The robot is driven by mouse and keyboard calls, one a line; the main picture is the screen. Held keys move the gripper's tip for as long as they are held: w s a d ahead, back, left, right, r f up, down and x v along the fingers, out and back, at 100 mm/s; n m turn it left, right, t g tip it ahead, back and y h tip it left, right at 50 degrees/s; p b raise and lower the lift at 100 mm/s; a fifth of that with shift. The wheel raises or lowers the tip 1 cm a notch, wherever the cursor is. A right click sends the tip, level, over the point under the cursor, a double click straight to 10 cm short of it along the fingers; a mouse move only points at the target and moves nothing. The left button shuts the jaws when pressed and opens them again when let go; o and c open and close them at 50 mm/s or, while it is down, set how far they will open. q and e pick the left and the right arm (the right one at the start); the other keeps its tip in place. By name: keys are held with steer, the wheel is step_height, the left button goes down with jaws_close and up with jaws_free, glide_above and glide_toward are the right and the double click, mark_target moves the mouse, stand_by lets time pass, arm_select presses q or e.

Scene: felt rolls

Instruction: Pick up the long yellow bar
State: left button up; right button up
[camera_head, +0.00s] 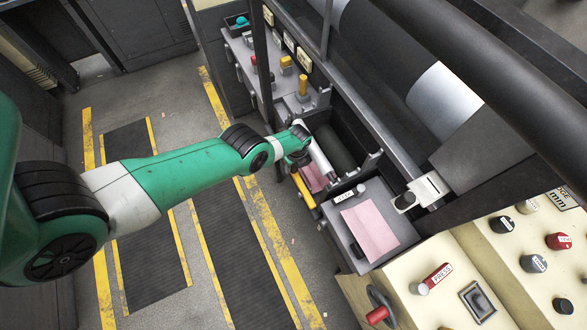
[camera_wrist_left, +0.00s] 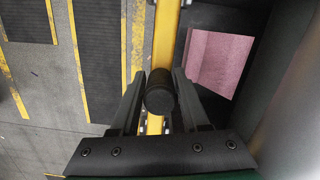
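The long yellow bar (camera_head: 304,190) shows in the head view beside the grey machine, partly hidden behind my left gripper (camera_head: 294,160). In the left wrist view the yellow bar (camera_wrist_left: 165,42) runs from the top edge down between the fingers of my left gripper (camera_wrist_left: 159,76). A black round knob or grip (camera_wrist_left: 160,92) sits on the bar's line, between the two fingers. The fingers stand close on both sides of it; I cannot tell whether they touch it. My right gripper is not in view.
A pink sheet (camera_head: 370,230) lies on a grey tray (camera_head: 402,226) right of the bar; pink material (camera_wrist_left: 218,62) also shows in the wrist view. A cream control panel (camera_head: 455,262) with knobs is at lower right. Dark rollers (camera_head: 480,45) are above. Striped floor lies left.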

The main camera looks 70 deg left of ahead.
arm_select(q)
jaws_close()
steer(key=shift+r+p, duration=0.45)
steer(key=shift+p, duration=0.05)
steer(key=r+p, duration=0.1)
steer(key=p, duration=0.1)
steer(key=r+p, duration=0.2)
steer(key=shift+s+d+r, duration=0.15)
steer(key=shift+s+r, duration=0.05)
steer(key=shift+r, duration=0.05)
steer(key=s+d+r+p, duration=0.8)
steer(key=s+p, duration=0.3)
steer(key=p, duration=0.9)
steer(key=shift+r, duration=0.3)
